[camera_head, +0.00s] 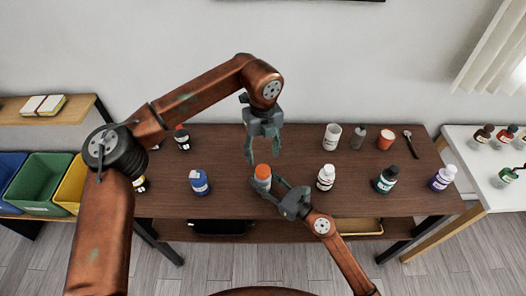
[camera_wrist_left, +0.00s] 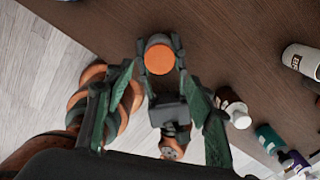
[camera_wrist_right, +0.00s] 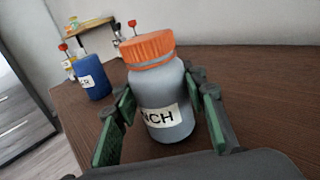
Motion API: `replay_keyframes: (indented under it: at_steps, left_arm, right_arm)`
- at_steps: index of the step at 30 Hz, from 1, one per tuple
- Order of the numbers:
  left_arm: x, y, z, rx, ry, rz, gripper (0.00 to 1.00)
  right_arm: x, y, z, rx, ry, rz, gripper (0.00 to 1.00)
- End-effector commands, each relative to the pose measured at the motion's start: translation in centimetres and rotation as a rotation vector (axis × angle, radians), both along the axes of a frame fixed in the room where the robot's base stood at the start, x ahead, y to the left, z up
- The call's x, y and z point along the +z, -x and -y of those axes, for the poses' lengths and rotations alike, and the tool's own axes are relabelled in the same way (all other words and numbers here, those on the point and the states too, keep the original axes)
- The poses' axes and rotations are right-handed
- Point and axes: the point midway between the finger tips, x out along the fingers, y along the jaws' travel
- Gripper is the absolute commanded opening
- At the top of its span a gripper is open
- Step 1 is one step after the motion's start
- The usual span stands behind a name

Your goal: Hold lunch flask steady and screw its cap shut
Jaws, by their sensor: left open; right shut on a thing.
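The lunch flask (camera_head: 262,183) is a grey bottle standing upright on the brown table, with an orange cap (camera_head: 262,171) on top. In the right wrist view the flask body (camera_wrist_right: 162,92) shows a white label partly reading "NCH", and the orange cap (camera_wrist_right: 147,47) sits on its neck. I cannot tell how tightly the cap is seated. My right gripper (camera_head: 271,187) is shut on the flask body from the front right. My left gripper (camera_head: 263,159) is open, pointing down above the cap. In the left wrist view the cap (camera_wrist_left: 159,59) shows between its fingertips.
A blue bottle (camera_head: 199,182) stands left of the flask and a white bottle (camera_head: 326,177) right of it. A teal bottle (camera_head: 386,179), a purple-labelled bottle (camera_head: 442,178), a white cup (camera_head: 332,137) and an orange-red cup (camera_head: 385,139) stand further right. Coloured bins (camera_head: 40,182) are at far left.

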Motion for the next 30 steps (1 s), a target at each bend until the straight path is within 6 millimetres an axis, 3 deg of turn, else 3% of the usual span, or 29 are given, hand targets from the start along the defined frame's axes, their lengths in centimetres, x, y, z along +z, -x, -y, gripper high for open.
replay_keyframes:
  at_steps: [15, 30]
  left_arm:
    - [-6.9, 0.0, -0.1, 0.0, -0.002, -0.003, 0.5]
    - [-7.8, 0.0, 0.0, -0.001, -0.001, -0.001, 0.46]
  right_arm:
    - [-0.1, 0.0, 0.0, 0.0, 0.001, -0.001, 0.0]
    - [-0.1, 0.0, 0.0, 0.0, 0.001, -0.001, 0.0]
